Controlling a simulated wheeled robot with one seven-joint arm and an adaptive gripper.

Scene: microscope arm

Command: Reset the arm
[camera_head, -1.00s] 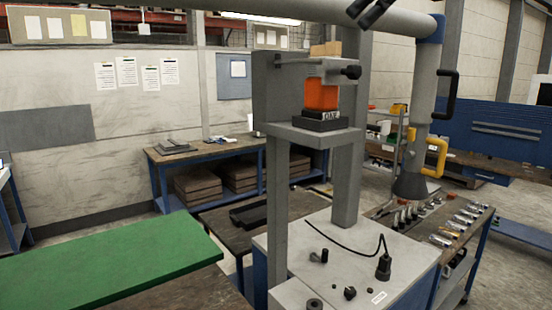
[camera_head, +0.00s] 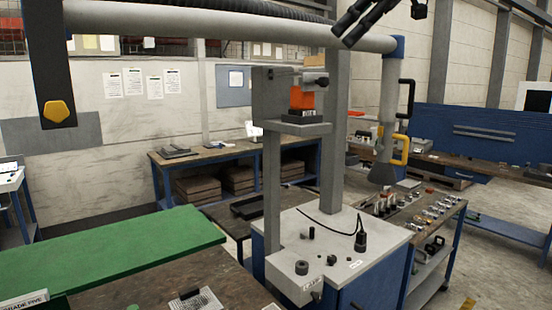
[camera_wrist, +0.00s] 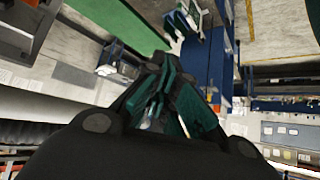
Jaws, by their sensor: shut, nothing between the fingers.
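A grey jointed arm with a long horizontal tube (camera_head: 230,27) crosses the top of the head view. A blue collar (camera_head: 398,47) joins it to a hanging tube that ends in a flared hood (camera_head: 383,172). A black handle (camera_head: 408,98) and a yellow handle (camera_head: 402,148) stick out from the hanging tube's right side. My gripper (camera_head: 350,28) is at the top of the head view, overlapping the tube near the collar; contact cannot be told. It is shut and empty. The wrist view shows its dark fingers (camera_wrist: 153,105) close together, with no handle between them.
A green-topped bench (camera_head: 110,255) is at the front left. A dark post with a yellow hexagon (camera_head: 57,111) hangs at left.

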